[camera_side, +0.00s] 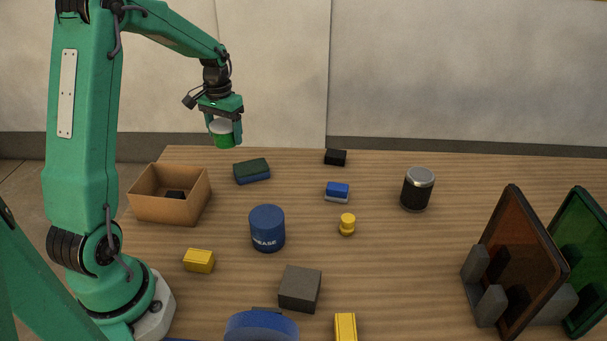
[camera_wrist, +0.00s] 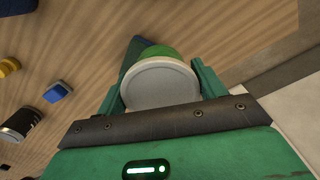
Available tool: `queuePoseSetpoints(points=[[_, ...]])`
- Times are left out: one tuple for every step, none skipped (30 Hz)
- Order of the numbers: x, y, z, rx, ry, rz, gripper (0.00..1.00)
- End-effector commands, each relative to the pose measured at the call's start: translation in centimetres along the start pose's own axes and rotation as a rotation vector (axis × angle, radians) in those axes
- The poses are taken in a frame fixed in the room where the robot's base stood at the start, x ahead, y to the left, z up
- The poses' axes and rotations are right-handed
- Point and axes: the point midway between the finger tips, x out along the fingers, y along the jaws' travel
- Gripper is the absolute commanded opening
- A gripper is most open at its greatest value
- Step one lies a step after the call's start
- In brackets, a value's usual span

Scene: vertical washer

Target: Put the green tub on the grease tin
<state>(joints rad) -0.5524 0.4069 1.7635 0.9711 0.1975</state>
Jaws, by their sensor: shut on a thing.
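The green tub (camera_side: 224,140) has a pale lid and hangs between the fingers of my gripper (camera_side: 224,131), above the far left edge of the table. In the wrist view the tub (camera_wrist: 158,84) shows its pale round lid with a green rim, and my gripper (camera_wrist: 160,85) is shut on it with a finger at each side. The grease tin (camera_side: 267,228) is a blue cylinder with partly readable white lettering, upright on the table. Its top is bare. It stands nearer the side camera than my gripper and to the right, well apart from the tub.
A green-and-blue block (camera_side: 252,171) lies behind the tin. A dark grey block (camera_side: 300,288), yellow block (camera_side: 199,261) and yellow knob (camera_side: 347,224) surround it. A black can (camera_side: 417,189) and upright panels (camera_side: 520,265) stand right.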

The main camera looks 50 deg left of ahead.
Motion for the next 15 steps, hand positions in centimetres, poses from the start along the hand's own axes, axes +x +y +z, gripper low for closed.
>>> queuePoseSetpoints(points=[[-0.1, 0.3, 0.0, 0.001, 0.001, 0.0, 0.45], [-0.2, 0.6, 0.1, 0.0, 0.001, 0.0, 0.45], [-0.4, 1.0, 0.1, -0.002, 0.001, 0.0, 0.45], [-0.5, 1.4, 0.2, -0.002, 0.001, 0.0, 0.45], [-0.6, 1.8, 0.3, -0.004, 0.001, 0.0, 0.45], [-0.8, 2.5, 0.4, -0.007, 0.001, 0.0, 0.45], [-1.0, 3.1, 0.5, -0.008, 0.001, 0.0, 0.45], [-1.2, 3.7, 0.6, -0.012, 0.002, 0.0, 0.45], [-1.4, 4.6, 0.8, -0.014, 0.002, 0.0, 0.45], [-1.6, 5.3, 1.1, -0.018, 0.002, 0.0, 0.45], [-1.9, 6.1, 1.3, -0.021, 0.002, 0.0, 0.45], [-2.2, 7.1, 1.6, -0.026, 0.004, 0.0, 0.45], [-2.4, 8.0, 1.9, -0.03, 0.003, 0.0, 0.45], [-2.7, 8.8, 2.2, -0.034, 0.004, 0.0, 0.45], [-3.0, 9.9, 2.6, -0.041, 0.004, 0.0, 0.45]])
